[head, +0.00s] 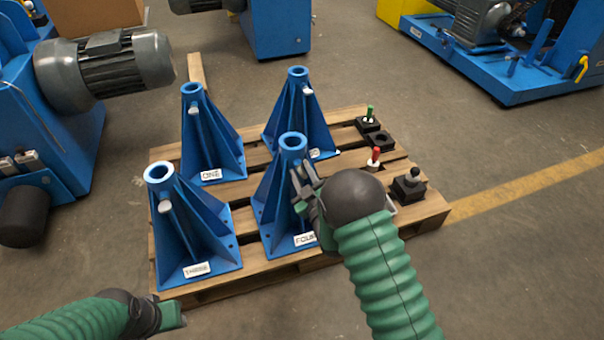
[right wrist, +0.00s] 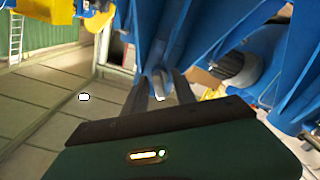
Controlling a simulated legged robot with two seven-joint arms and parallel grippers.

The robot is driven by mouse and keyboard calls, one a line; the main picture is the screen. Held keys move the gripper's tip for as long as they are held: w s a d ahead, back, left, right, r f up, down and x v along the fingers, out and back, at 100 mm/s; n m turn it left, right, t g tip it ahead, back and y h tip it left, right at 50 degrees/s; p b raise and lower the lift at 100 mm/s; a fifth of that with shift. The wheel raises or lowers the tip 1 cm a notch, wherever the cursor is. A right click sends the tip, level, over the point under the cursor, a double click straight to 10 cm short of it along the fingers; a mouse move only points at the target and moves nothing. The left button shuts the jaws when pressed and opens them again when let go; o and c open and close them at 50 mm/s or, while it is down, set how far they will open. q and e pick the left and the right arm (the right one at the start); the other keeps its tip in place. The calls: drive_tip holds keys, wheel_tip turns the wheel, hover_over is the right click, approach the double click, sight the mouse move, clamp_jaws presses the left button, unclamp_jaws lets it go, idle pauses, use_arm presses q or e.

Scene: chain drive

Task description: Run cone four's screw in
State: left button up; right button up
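Cone four (head: 275,195) is a blue ribbed cone with a ring top and a FOUR label, standing on the wooden pallet (head: 425,210). My right gripper (head: 301,192) is at its right side, below the ring, and hides part of it. In the right wrist view the two dark fingers (right wrist: 160,88) stand apart, with a pale grey screw (right wrist: 160,80) between their tips. I see small gaps beside the screw, though contact is hard to judge. My left gripper (head: 172,316) is low at the left, away from the cones; its fingers are not clear.
Cone three (head: 190,235), cone one (head: 208,140) and another blue cone (head: 300,115) share the pallet, each with a pale screw. Blue machines stand around; floor is clear in front.

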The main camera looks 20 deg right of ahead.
clamp_jaws()
